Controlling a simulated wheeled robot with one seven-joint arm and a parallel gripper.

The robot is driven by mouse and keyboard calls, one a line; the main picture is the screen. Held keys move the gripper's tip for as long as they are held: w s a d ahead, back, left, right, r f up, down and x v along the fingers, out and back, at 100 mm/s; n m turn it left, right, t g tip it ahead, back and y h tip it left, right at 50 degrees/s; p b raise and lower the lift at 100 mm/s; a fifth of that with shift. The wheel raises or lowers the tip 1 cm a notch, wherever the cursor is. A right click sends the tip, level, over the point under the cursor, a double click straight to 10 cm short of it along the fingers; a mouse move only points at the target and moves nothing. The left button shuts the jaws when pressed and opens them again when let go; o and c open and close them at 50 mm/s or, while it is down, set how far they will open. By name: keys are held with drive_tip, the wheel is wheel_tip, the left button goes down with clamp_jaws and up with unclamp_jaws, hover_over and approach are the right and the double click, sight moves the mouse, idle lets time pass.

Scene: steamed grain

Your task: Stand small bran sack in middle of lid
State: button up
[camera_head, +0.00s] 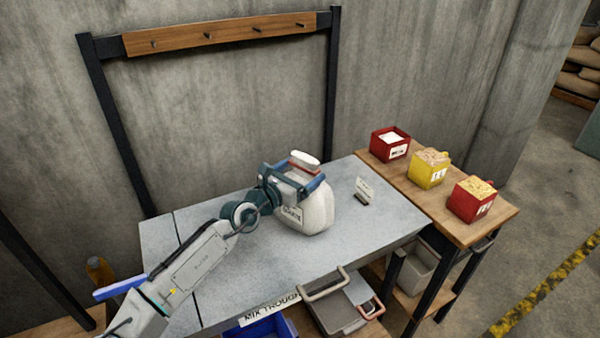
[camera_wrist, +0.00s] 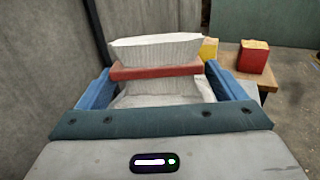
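A plump white sack (camera_head: 318,214) with a red band round its neck and a label on its side stands upright on or just above the grey worktop (camera_head: 370,235). The label is too small to read surely. My gripper (camera_head: 295,182) reaches in from the left at the sack's neck. In the wrist view, the sack's pale flared top (camera_wrist: 155,49) and red band lie between my two blue fingers (camera_wrist: 158,80), whose tips come close to the band's ends. Whether they touch is unclear. No separate lid stands out; the worktop has a seam at its left.
A small dark holder with a white card (camera_head: 363,190) stands right of the sack. A wooden side table (camera_head: 405,182) holds two red boxes (camera_head: 390,144) and a yellow box (camera_head: 427,170). A grey bin with a handle (camera_head: 335,305) is below the front edge. The worktop's right side is mostly clear.

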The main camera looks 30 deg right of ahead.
drive_tip(key=shift+a+r, duration=0.1)
drive_tip(key=shift+r, duration=0.05)
drive_tip(key=b+v, duration=0.3)
drive_tip(key=v, duration=0.9)
drive_tip(key=shift+s, duration=0.1)
